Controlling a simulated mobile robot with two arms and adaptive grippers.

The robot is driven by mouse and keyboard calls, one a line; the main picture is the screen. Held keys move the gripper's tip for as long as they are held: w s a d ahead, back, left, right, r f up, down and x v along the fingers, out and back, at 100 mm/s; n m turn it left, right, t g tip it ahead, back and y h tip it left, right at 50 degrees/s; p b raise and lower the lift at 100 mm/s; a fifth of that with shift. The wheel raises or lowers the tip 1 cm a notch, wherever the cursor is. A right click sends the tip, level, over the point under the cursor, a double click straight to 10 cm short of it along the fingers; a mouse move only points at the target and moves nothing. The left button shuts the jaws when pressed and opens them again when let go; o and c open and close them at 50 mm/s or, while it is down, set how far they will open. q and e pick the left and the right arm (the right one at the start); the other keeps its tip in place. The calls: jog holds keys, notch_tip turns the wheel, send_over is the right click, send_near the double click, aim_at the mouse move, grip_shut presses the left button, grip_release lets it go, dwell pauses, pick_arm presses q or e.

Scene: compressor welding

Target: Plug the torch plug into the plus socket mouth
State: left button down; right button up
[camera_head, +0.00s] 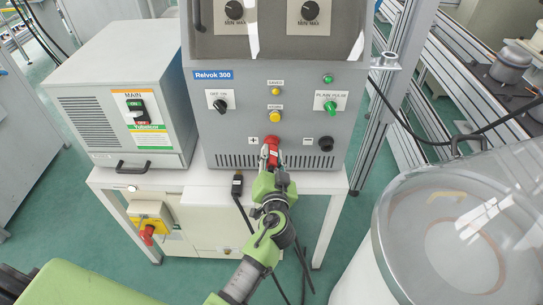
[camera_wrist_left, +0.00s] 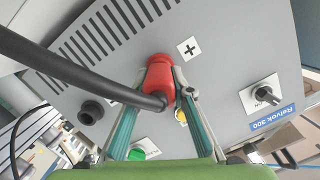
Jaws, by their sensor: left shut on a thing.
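The red torch plug (camera_head: 271,148) is at the front panel of the grey welding machine (camera_head: 262,95), just right of the plus label (camera_head: 254,140). My left gripper (camera_head: 268,174) is shut on the plug. In the left wrist view the red plug (camera_wrist_left: 158,75) sits between the two fingers, with a thick black cable (camera_wrist_left: 70,70) leaving it. The plus label (camera_wrist_left: 189,48) shows beside it. The plug covers the plus socket mouth, so I cannot tell how deep it sits. The dark minus socket (camera_head: 326,144) is empty at the right. My right gripper is not in view.
A black cable connector (camera_head: 237,184) lies on the white bench's front edge, its cable hanging down. A power box (camera_head: 123,100) stands at the left. A large clear-lidded drum (camera_head: 465,225) fills the right foreground. Knobs and lamps sit above the sockets.

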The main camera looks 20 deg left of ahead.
pick_arm(q)
jog(key=m, duration=0.3)
jog(key=shift+f+y+b, duration=0.15)
jog(key=shift+y+b, duration=0.15)
jog(key=shift+m, duration=1.1)
jog(key=c, duration=1.7)
grip_release()
jog(key=shift+w, duration=0.1)
jog(key=v, duration=1.2)
jog(key=shift+d+f, duration=0.2)
